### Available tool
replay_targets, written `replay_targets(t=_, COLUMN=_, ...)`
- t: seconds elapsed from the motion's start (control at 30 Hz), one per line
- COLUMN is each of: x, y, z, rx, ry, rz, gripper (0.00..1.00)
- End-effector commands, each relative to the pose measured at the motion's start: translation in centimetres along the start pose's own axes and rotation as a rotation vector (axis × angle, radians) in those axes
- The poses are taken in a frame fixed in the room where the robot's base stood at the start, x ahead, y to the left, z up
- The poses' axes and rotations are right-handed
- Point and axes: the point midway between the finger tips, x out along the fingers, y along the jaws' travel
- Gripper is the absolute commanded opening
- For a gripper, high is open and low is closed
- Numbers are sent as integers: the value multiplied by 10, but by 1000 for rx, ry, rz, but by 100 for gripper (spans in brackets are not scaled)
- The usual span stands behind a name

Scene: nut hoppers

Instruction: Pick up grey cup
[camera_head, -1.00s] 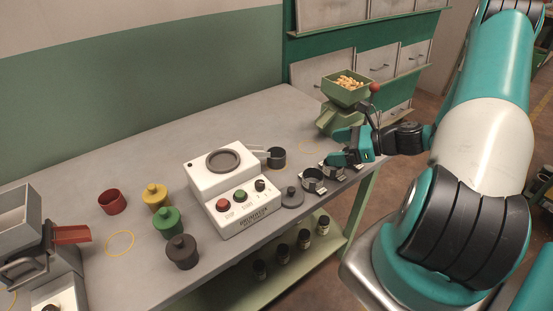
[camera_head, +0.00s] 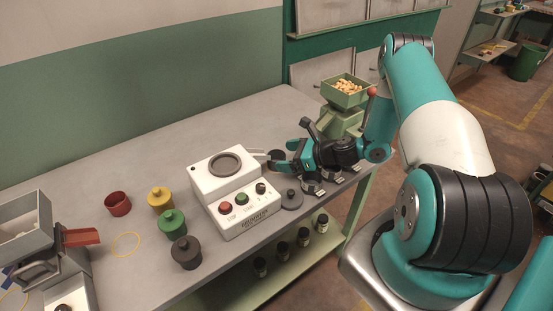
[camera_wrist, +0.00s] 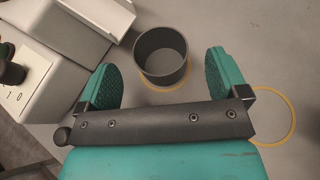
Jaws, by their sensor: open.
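The grey cup (camera_wrist: 161,56) is dark, round and open-topped, and stands upright on the table inside a yellow ring mark in the wrist view. In the head view the cup (camera_head: 276,155) is partly hidden behind my gripper (camera_head: 280,164), just right of the white machine. In the wrist view my gripper (camera_wrist: 162,80) is open, with one teal finger on the left and one on the right of the cup. The fingers appear apart from the cup, and nothing is held.
A white machine with buttons (camera_head: 233,193) stands close left of the cup. A green hopper with nuts (camera_head: 346,93) stands behind my arm. Red (camera_head: 118,204), yellow and green containers stand farther left.

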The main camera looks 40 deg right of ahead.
Motion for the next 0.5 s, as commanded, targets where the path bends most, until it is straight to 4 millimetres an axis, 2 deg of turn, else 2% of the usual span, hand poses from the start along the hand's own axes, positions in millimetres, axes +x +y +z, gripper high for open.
replay_targets(t=0.13, x=17, y=0, z=1, rx=-1, ry=0, rz=2, gripper=92)
replay_targets(t=0.4, x=20, y=0, z=0, rx=1, ry=1, rz=0, gripper=92)
replay_targets(t=0.5, x=20, y=0, z=0, rx=1, ry=1, rz=0, gripper=69)
